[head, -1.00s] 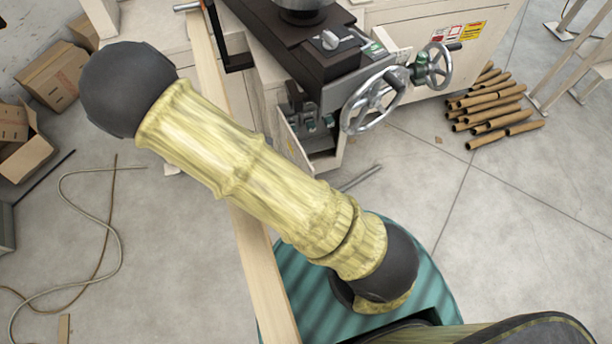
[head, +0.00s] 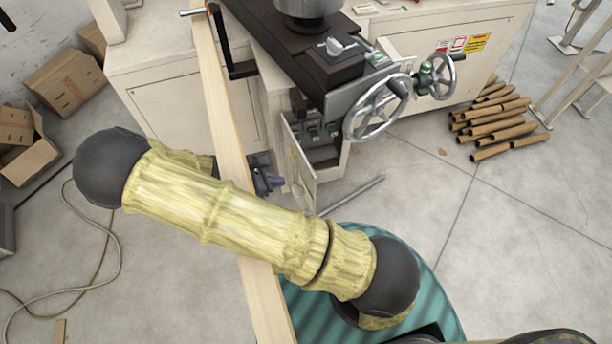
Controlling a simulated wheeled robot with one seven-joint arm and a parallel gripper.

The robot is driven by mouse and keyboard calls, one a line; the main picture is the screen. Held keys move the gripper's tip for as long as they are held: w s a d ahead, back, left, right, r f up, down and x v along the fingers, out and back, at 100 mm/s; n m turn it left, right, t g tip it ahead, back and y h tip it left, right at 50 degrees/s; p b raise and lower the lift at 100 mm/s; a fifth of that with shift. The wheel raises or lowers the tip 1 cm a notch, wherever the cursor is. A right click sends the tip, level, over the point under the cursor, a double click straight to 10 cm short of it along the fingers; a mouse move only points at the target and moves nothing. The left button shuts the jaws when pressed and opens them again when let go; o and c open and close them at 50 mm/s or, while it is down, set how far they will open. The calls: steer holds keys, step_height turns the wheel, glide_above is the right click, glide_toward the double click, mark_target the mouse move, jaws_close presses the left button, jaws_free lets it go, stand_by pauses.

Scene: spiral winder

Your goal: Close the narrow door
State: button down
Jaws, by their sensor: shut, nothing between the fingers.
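The narrow door (head: 298,168) is a tall cream panel on the front of the winder, below the handwheels. It stands open, swung out to the left of a dark compartment (head: 322,138) with small switches inside. My gripper (head: 270,180) is a small dark shape with a purplish part, low and just left of the door. It looks shut and empty. A wooden board and my arm hide part of my wrist. I cannot tell whether the gripper touches the door.
A long wooden board (head: 232,150) runs across the view between my arm and the machine. A metal bar (head: 352,194) lies on the floor. Cardboard tubes (head: 497,118) lie at right; boxes (head: 62,82) stand at left.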

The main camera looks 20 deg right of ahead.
mark_target(313, 179)
steer(key=d+f, duration=0.1)
steer(key=d, duration=0.1)
steer(key=d+f, duration=0.1)
steer(key=d, duration=0.1)
steer(key=d+f, duration=0.2)
steer(key=d, duration=0.1)
steer(key=shift+w+f, duration=0.1)
steer(key=shift+w, duration=0.3)
steer(key=shift+w+d, duration=0.1)
steer(key=shift+d, duration=0.45)
steer(key=shift+p, duration=0.3)
